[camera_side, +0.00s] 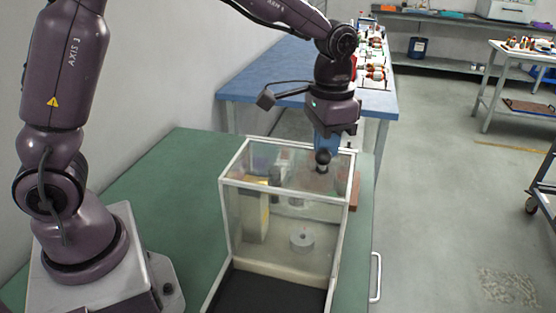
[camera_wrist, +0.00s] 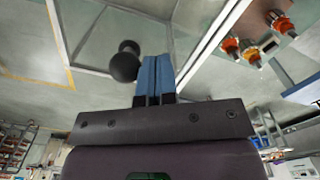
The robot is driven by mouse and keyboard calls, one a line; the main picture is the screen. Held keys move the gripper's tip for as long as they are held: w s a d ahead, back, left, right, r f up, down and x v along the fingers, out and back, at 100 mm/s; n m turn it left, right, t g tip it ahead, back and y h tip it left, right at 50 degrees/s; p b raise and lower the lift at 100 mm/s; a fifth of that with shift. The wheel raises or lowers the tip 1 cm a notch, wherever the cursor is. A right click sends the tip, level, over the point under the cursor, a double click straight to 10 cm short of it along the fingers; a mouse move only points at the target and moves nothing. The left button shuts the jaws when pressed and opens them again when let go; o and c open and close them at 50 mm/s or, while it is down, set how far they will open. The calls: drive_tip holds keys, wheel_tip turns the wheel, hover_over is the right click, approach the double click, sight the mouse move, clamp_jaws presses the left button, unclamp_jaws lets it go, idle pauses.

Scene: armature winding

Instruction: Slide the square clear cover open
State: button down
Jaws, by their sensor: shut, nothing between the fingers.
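The square clear cover (camera_side: 252,166) has a white frame and lies over the top of a see-through box (camera_side: 272,225) on the green table. A round black knob (camera_side: 322,157) stands on the cover near its right side. My gripper (camera_side: 325,150) points down at the knob with its blue fingers shut and empty. In the wrist view the shut blue fingers (camera_wrist: 155,72) are just beside the black knob (camera_wrist: 125,64). I cannot tell whether they touch it. I cannot tell whether the cover is fully shut.
Inside the box are a grey disc-like part (camera_side: 302,240) and a beige upright block (camera_side: 255,212). A black surface (camera_side: 268,292) lies at the box's front. The green table (camera_side: 185,180) is bare on the left. A blue bench (camera_side: 262,78) with several parts stands behind.

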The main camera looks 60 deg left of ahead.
drive_tip(key=shift+s+d, duration=4.35)
drive_tip(key=shift+d, duration=0.05)
wheel_tip(320, 180, up, 8)
drive_tip(key=w+a, duration=0.1)
drive_tip(key=shift+a+f, duration=0.15)
drive_tip(key=shift+f, duration=0.1)
drive_tip(key=shift+w, duration=0.15)
drive_tip(key=s+a+r+n+t, duration=0.2)
drive_tip(key=s+a+t, duration=0.3)
drive_tip(key=s+a, duration=0.8)
drive_tip(key=shift+a+n+t, duration=0.2)
drive_tip(key=shift+n+t, duration=0.1)
drive_tip(key=shift+n, duration=0.2)
